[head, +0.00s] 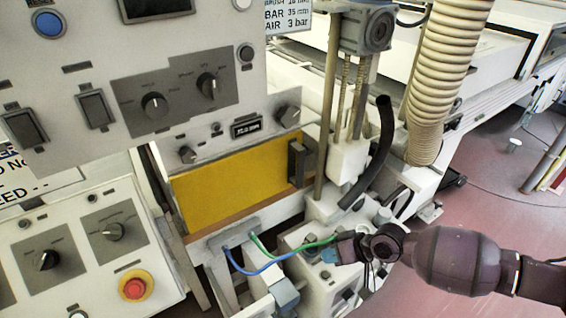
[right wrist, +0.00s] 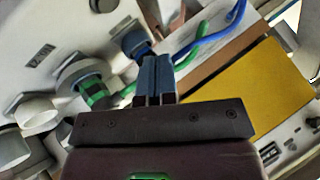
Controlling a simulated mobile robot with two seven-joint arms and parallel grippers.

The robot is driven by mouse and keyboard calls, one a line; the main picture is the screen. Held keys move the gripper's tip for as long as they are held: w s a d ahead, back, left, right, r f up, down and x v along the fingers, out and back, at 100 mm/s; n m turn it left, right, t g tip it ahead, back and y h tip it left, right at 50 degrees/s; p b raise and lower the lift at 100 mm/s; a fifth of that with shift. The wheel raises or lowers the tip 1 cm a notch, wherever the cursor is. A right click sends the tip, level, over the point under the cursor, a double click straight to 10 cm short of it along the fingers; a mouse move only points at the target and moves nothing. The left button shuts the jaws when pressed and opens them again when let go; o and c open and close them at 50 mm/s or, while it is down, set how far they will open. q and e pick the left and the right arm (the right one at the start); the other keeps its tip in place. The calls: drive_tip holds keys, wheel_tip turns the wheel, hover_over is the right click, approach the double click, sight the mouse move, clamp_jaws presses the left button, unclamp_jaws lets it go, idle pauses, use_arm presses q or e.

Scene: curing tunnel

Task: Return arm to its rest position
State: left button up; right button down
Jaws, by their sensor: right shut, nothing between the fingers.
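My right arm comes in from the lower right in the head view. Its gripper (head: 338,251) is over the white machine block below the yellow panel, close to the green and blue hoses. In the right wrist view the two blue-grey fingers of the gripper (right wrist: 155,62) are together with nothing between them. They point toward a row of fittings on the white surface. I cannot tell whether the fingertips touch anything. My left gripper is not in view.
A green hose (head: 300,247) and a blue hose (head: 262,268) loop beside the right gripper. A black bent tube (head: 377,160) stands above the arm. A control panel with a red button (head: 135,287) is at the left. Open floor (head: 480,200) lies to the right.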

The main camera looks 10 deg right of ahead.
drive_tip(key=w+a+r+n+t, duration=0.3)
drive_tip(key=w+r+n+t, duration=0.1)
drive_tip(key=r+n, duration=0.1)
drive_tip(key=s+d+f+m+t+h+b, duration=0.1)
drive_tip(key=s+d+f+m+h, duration=0.2)
drive_tip(key=s, duration=0.6)
drive_tip(key=s+d+f+m+t+h+b, duration=0.1)
drive_tip(key=s+d+f+m+h+b, duration=0.1)
drive_tip(key=s+f, duration=0.6)
drive_tip(key=s+d+m+h, duration=0.1)
drive_tip(key=d+h, duration=0.1)
drive_tip(key=shift+s+d+h, duration=0.35)
drive_tip(key=shift+h, duration=0.05)
